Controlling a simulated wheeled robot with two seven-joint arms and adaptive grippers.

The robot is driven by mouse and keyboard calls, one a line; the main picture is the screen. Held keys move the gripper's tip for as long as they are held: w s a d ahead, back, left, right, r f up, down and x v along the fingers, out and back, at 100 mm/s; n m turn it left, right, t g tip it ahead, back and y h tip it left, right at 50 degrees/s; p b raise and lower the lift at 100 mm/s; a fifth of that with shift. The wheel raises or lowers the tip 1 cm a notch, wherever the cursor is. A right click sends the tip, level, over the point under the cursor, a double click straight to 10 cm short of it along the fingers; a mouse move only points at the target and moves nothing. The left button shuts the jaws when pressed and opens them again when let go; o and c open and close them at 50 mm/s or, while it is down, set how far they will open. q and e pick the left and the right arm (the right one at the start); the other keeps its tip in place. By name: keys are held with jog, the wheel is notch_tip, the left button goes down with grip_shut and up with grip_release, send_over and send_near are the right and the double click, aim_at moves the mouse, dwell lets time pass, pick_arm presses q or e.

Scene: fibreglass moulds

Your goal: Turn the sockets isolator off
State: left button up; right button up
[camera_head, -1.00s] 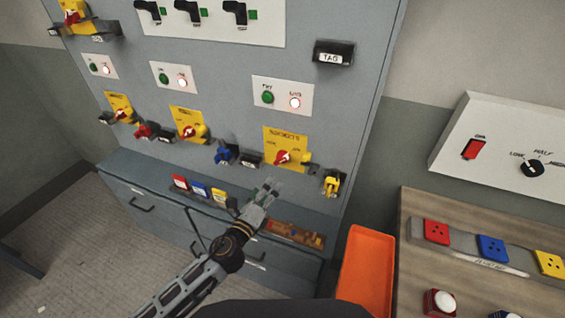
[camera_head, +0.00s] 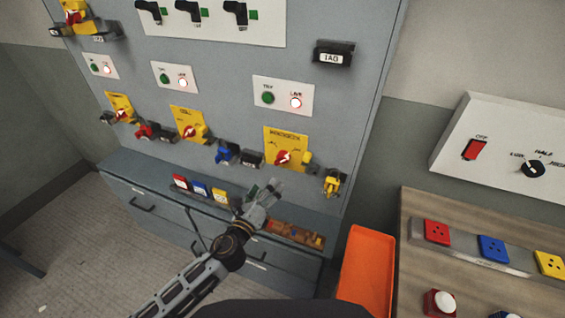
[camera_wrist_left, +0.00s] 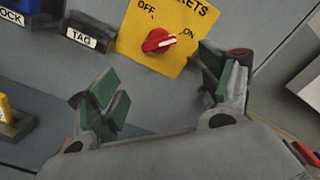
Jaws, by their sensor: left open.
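The sockets isolator is a yellow plate (camera_head: 291,139) low on the right of the grey cabinet, with a red rotary knob (camera_head: 283,158). In the left wrist view the yellow plate (camera_wrist_left: 143,43) reads OFF and ON, and the red knob (camera_wrist_left: 159,41) has its white pointer toward ON. My left gripper (camera_head: 264,188) is open and empty, below and in front of the plate. In the wrist view its green-padded fingers (camera_wrist_left: 160,95) are spread wide, with the knob beyond and between them, apart from them. My right gripper is not in view.
A black tag holder (camera_head: 250,159) and a blue lock (camera_head: 226,153) sit left of the plate; a yellow padlock (camera_head: 332,183) hangs to its right. A ledge (camera_head: 150,172) with coloured items runs below. An orange tray (camera_head: 367,262) and a wooden bench (camera_head: 420,270) stand at right.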

aim_at(283, 162)
pick_arm(q)
jog(key=shift+p+x, duration=0.6)
jog(key=shift+x, duration=6.1)
jog(key=shift+r, duration=0.1)
jog(key=c, duration=1)
